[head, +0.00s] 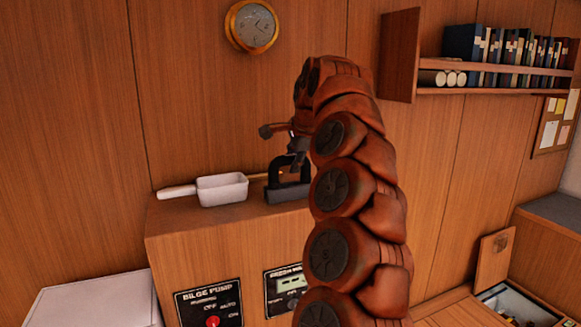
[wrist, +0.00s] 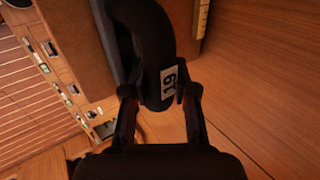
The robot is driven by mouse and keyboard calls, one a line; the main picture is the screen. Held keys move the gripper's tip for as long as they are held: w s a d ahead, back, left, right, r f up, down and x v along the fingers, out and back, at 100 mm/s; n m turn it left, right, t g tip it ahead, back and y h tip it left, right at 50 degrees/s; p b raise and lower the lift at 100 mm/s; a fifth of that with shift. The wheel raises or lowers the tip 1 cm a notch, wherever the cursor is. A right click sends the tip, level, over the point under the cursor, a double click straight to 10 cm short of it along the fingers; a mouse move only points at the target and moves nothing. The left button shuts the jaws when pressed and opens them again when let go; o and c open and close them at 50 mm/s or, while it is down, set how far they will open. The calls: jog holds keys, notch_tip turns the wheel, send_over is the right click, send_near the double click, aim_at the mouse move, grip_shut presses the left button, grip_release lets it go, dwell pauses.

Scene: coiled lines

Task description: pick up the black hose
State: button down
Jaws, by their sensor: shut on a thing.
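The black hose (wrist: 152,30) is a thick, curved tube with a white number label, seen close up in the wrist view. My gripper (wrist: 160,97) has one finger on each side of the hose, by the label, and is shut on it. In the head view the black hose (head: 288,192) shows as a dark arch at the top of the wooden cabinet (head: 222,240). My gripper (head: 293,158) comes down on it from above. My arm hides part of the area to the right. I cannot tell whether the hose touches the cabinet top.
A white scoop-like container (head: 222,189) with a handle stands on the cabinet top, left of the hose. The wooden wall is close behind, with a round clock (head: 251,26). A bookshelf (head: 500,88) is at upper right. A white box (head: 92,302) stands at lower left.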

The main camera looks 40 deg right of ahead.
jog(key=shift+r, duration=0.1)
jog(key=shift+d+r+b, duration=0.1)
jog(key=shift+r+b, duration=0.3)
jog(key=shift+r, duration=1.15)
jog(key=shift+r, duration=0.1)
jog(key=s+d+b, duration=0.1)
jog(key=s+b, duration=0.1)
jog(key=s, duration=0.5)
jog(key=s+d+r+b, duration=0.1)
jog(key=s+d, duration=0.1)
jog(key=s, duration=0.6)
jog(key=shift+s+d+r+b, duration=0.25)
jog(key=shift+d+b, duration=0.05)
jog(key=shift+b, duration=0.05)
jog(key=shift+r, duration=0.2)
